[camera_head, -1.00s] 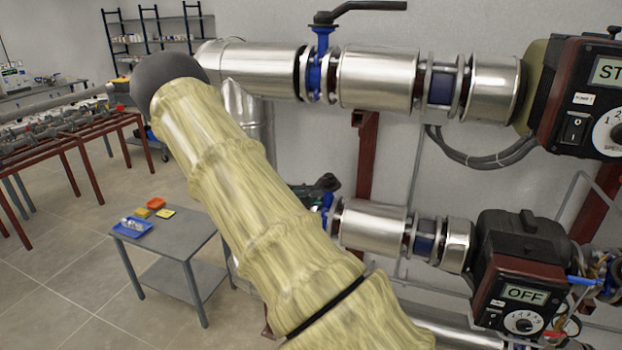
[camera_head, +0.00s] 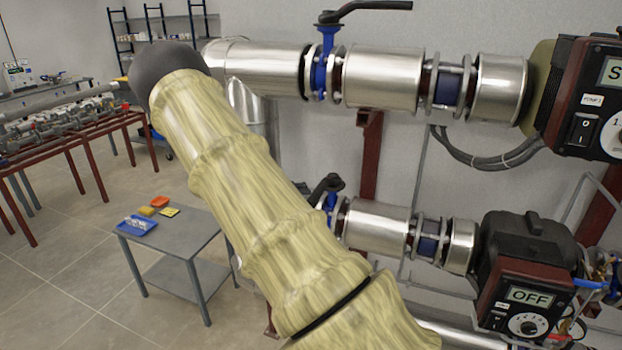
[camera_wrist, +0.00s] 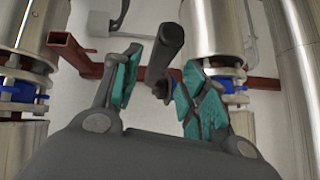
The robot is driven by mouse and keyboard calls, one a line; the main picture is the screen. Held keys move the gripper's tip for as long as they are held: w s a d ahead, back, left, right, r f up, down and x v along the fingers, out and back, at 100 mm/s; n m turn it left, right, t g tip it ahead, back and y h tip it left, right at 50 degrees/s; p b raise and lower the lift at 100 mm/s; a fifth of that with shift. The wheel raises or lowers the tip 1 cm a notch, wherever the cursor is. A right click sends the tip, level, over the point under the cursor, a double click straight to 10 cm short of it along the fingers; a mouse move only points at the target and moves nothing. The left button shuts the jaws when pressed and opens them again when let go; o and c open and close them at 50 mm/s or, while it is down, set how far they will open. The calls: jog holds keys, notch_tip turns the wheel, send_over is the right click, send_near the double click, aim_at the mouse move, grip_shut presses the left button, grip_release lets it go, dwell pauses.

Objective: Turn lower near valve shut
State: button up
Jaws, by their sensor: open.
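The lower near valve shows in the head view as a blue valve body (camera_head: 331,202) with a black handle (camera_head: 328,184), partly hidden behind my arm. My gripper (camera_wrist: 160,78) is open, with one finger to the left of the handle and one to the right. I cannot tell whether either pad touches it. My gripper is hidden behind my arm in the head view.
An upper pipe carries another blue valve (camera_head: 324,62) with a black lever (camera_head: 365,8). A lower pump box (camera_head: 525,300) reads OFF. Red-brown supports (camera_head: 369,155) stand behind the pipes. A small grey table (camera_head: 178,232) with coloured trays stands at the left, with open floor around it.

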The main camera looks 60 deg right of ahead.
jog(key=v, duration=0.6)
jog(key=shift+w, duration=0.2)
dwell(0.4)
